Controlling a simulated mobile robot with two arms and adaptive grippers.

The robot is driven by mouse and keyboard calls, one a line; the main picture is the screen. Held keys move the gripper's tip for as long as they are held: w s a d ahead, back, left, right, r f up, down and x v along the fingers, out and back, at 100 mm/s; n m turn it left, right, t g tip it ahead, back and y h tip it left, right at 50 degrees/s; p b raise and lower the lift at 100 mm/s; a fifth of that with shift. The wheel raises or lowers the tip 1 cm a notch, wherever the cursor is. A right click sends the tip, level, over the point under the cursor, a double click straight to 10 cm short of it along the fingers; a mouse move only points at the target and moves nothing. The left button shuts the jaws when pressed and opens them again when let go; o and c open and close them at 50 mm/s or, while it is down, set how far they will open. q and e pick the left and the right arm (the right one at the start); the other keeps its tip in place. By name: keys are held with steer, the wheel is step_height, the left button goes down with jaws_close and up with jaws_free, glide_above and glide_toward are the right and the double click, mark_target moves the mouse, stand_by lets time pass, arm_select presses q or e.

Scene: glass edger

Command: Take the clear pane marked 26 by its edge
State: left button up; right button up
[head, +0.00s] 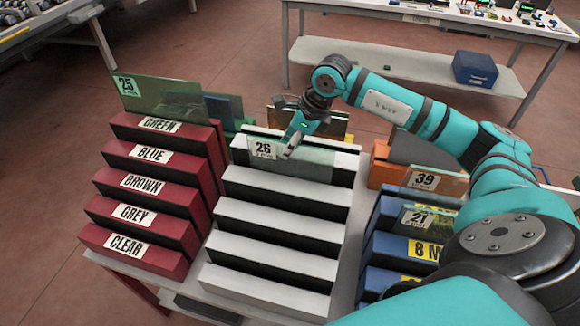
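The clear pane marked 26 (315,160) stands upright in an upper slot of the white stepped rack (284,213). Its white label is at its left end, and its lower edge is hidden in the slot. My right gripper (293,146) points down at the pane's top edge, near the middle. A light-tipped finger shows in front of the glass. The other finger is not clearly seen, so I cannot tell whether the pane is gripped. My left gripper is not in view.
A red stepped rack (137,181) at left has colour labels and pane 25 (165,98). Brown panes (335,122) stand behind the white rack. At right, panes 39 (450,182) and 21 (431,221) stand by the blue rack (377,247). A workbench (420,17) is behind.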

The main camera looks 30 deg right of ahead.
steer(key=shift+f+b, duration=0.2)
steer(key=shift+b, duration=0.1)
steer(key=shift+c, duration=0.2)
jaws_close()
steer(key=shift+r, duration=0.1)
stand_by(0.3)
